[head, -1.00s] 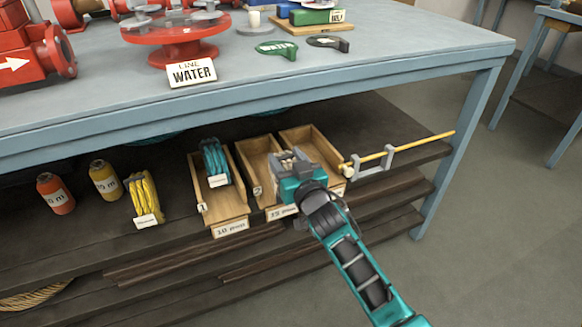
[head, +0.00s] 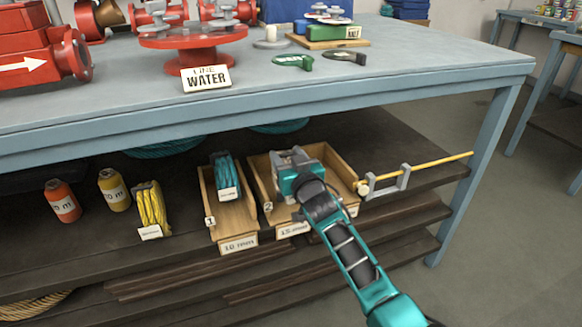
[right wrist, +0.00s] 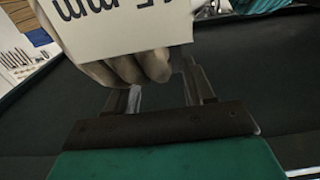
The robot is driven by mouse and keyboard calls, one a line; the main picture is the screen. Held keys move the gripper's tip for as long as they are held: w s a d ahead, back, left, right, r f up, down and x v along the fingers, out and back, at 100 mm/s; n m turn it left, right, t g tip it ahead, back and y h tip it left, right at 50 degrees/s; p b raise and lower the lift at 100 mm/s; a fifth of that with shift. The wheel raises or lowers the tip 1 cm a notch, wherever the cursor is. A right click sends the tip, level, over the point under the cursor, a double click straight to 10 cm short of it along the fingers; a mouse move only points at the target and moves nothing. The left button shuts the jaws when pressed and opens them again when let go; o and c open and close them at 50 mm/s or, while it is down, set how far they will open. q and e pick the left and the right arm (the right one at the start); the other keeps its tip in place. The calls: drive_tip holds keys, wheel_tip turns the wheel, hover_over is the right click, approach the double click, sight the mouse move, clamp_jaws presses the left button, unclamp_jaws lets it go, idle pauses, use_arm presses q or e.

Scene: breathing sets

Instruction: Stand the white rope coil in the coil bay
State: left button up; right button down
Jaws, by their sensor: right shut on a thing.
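My right gripper (head: 293,158) is shut on the white rope coil, above or inside the wooden bays at the middle of the shelf. The right wrist view shows the white coil (right wrist: 128,68) between the fingers, with a white tag (right wrist: 120,28) reading upside down and covering much of it. In the head view the gripper hides most of the coil. The bay marked 2 (head: 264,182) lies under and left of the gripper. I cannot tell whether the coil touches the bay floor. My left gripper is not in view.
Left of it, bay 1 (head: 233,217) holds a teal coil (head: 226,172). A yellow coil (head: 151,205) and two bottles stand farther left. A yellow rod (head: 430,168) on grey brackets lies to the right. The blue-grey tabletop (head: 400,62) overhangs the shelf.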

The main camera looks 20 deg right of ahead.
sight(281, 148)
drive_tip(key=shift+w+a+f+b, duration=0.1)
drive_tip(key=shift+w+b, duration=0.7)
drive_tip(key=shift+w, duration=0.3)
drive_tip(key=shift+w+b, duration=0.5)
drive_tip(key=shift+w, duration=0.85)
drive_tip(key=shift+w+a+f, duration=0.1)
drive_tip(key=shift+w, duration=0.85)
drive_tip(key=shift+w+a+f, duration=0.1)
drive_tip(key=shift+w, duration=0.8)
drive_tip(key=shift+f, duration=0.4)
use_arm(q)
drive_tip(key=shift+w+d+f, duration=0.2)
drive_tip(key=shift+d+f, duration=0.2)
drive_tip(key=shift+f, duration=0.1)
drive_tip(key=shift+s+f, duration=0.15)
